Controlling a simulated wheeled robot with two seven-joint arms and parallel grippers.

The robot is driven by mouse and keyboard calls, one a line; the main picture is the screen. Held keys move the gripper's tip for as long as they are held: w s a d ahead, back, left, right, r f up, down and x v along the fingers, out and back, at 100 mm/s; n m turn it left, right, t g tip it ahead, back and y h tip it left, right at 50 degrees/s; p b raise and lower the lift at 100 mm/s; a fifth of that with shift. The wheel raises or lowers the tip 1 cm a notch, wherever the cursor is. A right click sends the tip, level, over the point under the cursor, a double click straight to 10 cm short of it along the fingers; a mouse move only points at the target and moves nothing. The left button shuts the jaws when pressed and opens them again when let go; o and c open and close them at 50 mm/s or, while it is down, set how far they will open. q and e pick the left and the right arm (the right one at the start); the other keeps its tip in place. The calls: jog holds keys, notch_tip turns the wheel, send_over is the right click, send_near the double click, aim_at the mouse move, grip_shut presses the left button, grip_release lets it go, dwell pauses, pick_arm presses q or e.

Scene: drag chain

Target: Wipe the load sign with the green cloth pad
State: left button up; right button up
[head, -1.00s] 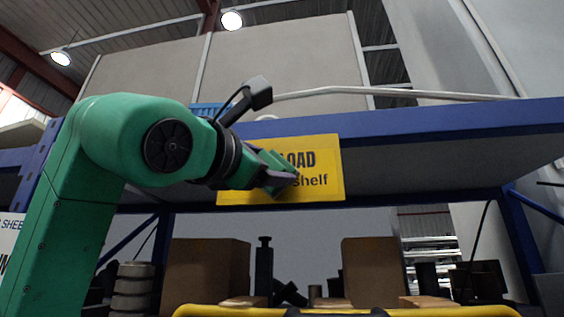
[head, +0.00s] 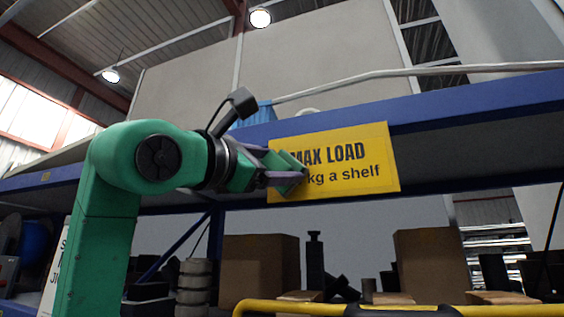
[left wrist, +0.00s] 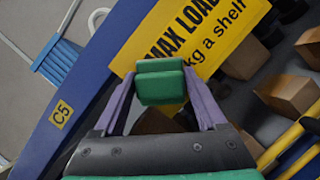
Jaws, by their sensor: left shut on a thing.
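The yellow load sign (head: 350,165) hangs on the front of the blue shelf beam, reading "MAX LOAD" and "kg a shelf" in dark letters. It also shows in the left wrist view (left wrist: 190,35). My left gripper (head: 290,175) is shut on the green cloth pad (head: 292,162) in front of the sign's left part, hiding some lettering. In the left wrist view the pad (left wrist: 160,82) sits between the purple fingers, over the sign's lower left edge. I cannot tell whether the pad touches the sign. My right gripper is not in view.
The blue shelf beam (head: 450,105) runs across behind my left arm. Below it stand cardboard boxes (head: 258,270), stacked grey rings (head: 194,280) and dark parts. A yellow rail (head: 290,306) crosses the bottom front.

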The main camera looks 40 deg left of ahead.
pick_arm(q)
jog(key=shift+s+d, duration=0.35)
jog(key=shift+s, duration=0.55)
jog(key=shift+s+d, duration=0.35)
jog(key=shift+s, duration=0.6)
jog(key=shift+s+d, duration=0.35)
jog(key=shift+s, duration=0.55)
jog(key=shift+s+d, duration=0.25)
jog(key=shift+s, duration=0.5)
jog(key=shift+s+d, duration=0.25)
jog(key=shift+s, duration=0.45)
